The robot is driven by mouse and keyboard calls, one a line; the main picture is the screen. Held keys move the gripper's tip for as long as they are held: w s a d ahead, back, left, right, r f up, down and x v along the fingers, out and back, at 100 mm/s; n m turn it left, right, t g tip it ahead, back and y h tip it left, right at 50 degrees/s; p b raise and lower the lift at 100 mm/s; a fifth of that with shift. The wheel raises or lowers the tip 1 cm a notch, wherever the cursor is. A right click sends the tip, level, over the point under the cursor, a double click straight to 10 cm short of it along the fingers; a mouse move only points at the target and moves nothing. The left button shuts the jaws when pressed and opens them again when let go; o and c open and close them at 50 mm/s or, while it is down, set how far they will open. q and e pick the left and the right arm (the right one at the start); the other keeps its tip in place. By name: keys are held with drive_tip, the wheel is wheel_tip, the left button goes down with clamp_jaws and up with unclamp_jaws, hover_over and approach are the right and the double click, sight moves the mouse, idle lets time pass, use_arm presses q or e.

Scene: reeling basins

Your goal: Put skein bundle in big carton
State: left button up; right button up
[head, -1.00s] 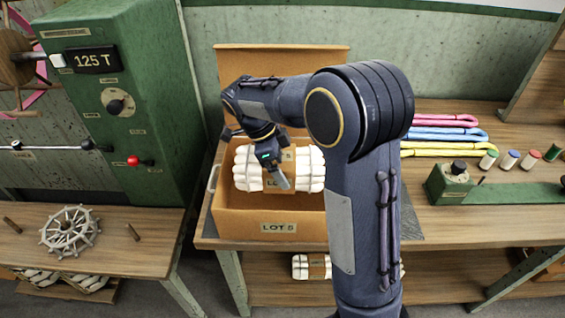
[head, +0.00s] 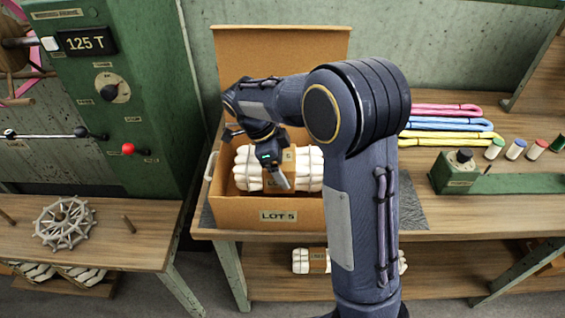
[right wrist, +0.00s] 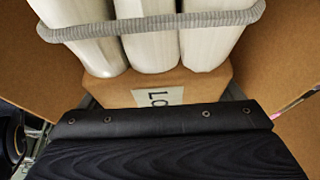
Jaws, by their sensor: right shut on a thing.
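The skein bundle (head: 309,170) is a block of white rolls with a brown paper band. It shows close up in the right wrist view (right wrist: 152,50), with a grey tie around the rolls. My right gripper (head: 281,181) is shut on it at the band and hides part of it. The big carton (head: 235,212) is brown, marked LOT 5, with its lid raised at the back. The bundle is within the carton's opening, its lower part hidden behind the front wall. I cannot tell whether it touches the floor. My left gripper is not in view.
A green machine (head: 145,95) stands close to the left of the carton. Coloured skeins (head: 445,123) and several small spools lie to the right on the table (head: 450,221). More white bundles (head: 300,261) lie on the lower shelf. My right arm hides the middle.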

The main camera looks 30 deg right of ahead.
drive_tip(key=shift+f+b, duration=1.15)
drive_tip(key=shift+f, duration=0.65)
drive_tip(key=o, duration=1.3)
drive_tip(key=shift+f, duration=0.1)
